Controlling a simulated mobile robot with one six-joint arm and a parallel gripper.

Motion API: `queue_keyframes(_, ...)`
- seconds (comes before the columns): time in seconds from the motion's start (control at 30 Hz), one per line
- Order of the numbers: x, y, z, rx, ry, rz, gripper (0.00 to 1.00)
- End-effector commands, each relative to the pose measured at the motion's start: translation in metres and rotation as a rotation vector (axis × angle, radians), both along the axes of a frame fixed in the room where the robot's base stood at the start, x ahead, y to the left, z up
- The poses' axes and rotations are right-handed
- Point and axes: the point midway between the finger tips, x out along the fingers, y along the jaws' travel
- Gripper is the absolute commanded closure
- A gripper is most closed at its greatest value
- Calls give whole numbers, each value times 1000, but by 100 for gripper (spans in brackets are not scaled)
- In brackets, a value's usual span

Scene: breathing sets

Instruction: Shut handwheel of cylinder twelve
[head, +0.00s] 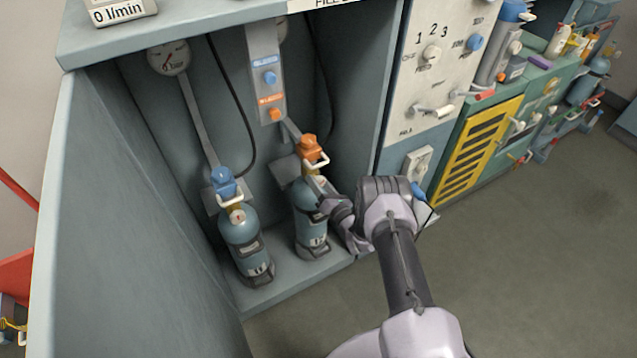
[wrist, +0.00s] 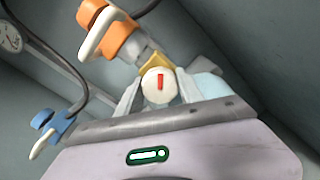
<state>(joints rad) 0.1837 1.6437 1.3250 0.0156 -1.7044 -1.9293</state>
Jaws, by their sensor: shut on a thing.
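Two blue cylinders stand side by side in a grey cabinet. The right cylinder (head: 308,215) has an orange connector (head: 311,150) with a white handle on top; the wrist view shows this connector too (wrist: 127,45). The number labels low on the cylinders are too small to read surely. My gripper (head: 322,190) reaches the right cylinder's valve from the right. In the wrist view my gripper (wrist: 158,92) is shut on a round white handwheel (wrist: 157,85) with a red mark, one finger on each side. The gripper partly hides this handwheel in the head view.
The left cylinder (head: 243,245) has a blue connector (head: 223,182) and its own handwheel (head: 238,216). The cabinet's left wall (head: 130,220) and a control panel (head: 430,70) flank the bay. Bare floor (head: 540,250) lies at the right.

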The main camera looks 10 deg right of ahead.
Motion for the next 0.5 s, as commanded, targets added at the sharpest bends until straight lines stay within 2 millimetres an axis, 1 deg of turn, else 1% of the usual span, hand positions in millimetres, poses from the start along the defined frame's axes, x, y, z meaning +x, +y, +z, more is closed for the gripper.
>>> queue_keyframes(0.5,-1,1,-2,464,155,0,97)
